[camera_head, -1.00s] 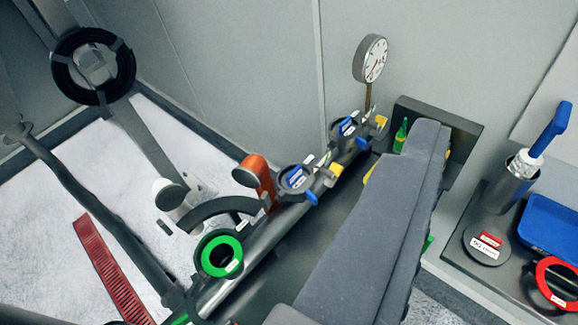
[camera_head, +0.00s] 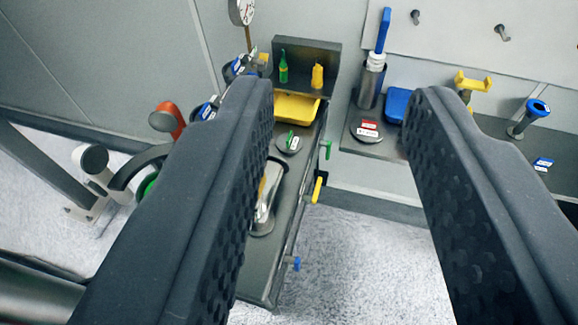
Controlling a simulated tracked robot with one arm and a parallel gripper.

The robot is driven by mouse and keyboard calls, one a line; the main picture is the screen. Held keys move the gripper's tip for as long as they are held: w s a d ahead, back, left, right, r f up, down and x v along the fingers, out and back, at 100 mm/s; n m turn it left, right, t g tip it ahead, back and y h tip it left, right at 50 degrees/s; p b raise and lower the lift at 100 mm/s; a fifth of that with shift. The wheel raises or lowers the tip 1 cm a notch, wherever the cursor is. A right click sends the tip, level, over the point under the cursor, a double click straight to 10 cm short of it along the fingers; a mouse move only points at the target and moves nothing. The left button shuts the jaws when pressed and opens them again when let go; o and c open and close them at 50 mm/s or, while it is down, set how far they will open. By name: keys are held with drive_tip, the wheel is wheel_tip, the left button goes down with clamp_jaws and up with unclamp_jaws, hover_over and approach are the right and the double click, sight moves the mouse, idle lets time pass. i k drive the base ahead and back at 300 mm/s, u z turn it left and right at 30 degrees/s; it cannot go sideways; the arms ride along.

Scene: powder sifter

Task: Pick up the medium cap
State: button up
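My gripper (camera_head: 341,105) is open and empty, its two dark padded fingers reaching in from the left and right of the picture. A flat dark round cap with a green tag (camera_head: 289,142) lies on the grey bench between the fingers, nearer the left one. Another flat round disc, with a red and white label (camera_head: 367,133), lies on the right shelf, beyond the fingers. I cannot read the labels well enough to tell which is the medium cap. The left finger hides part of the bench.
A yellow tray (camera_head: 297,107) and a green bottle (camera_head: 283,68) stand at the bench's back. A shiny metal piece (camera_head: 264,205) lies close to the left finger. Blue-labelled pipe fittings (camera_head: 208,108) are on the left. A yellow handle (camera_head: 318,187) juts from the bench's right side.

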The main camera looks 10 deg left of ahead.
sight(289, 143)
drive_tip(key=z, duration=0.05)
drive_tip(key=k, duration=0.4)
drive_tip(key=z, duration=1.7)
drive_tip(key=i, duration=2.15)
drive_tip(key=u, duration=2.7)
drive_tip(key=i, duration=0.8)
drive_tip(key=u, duration=0.05)
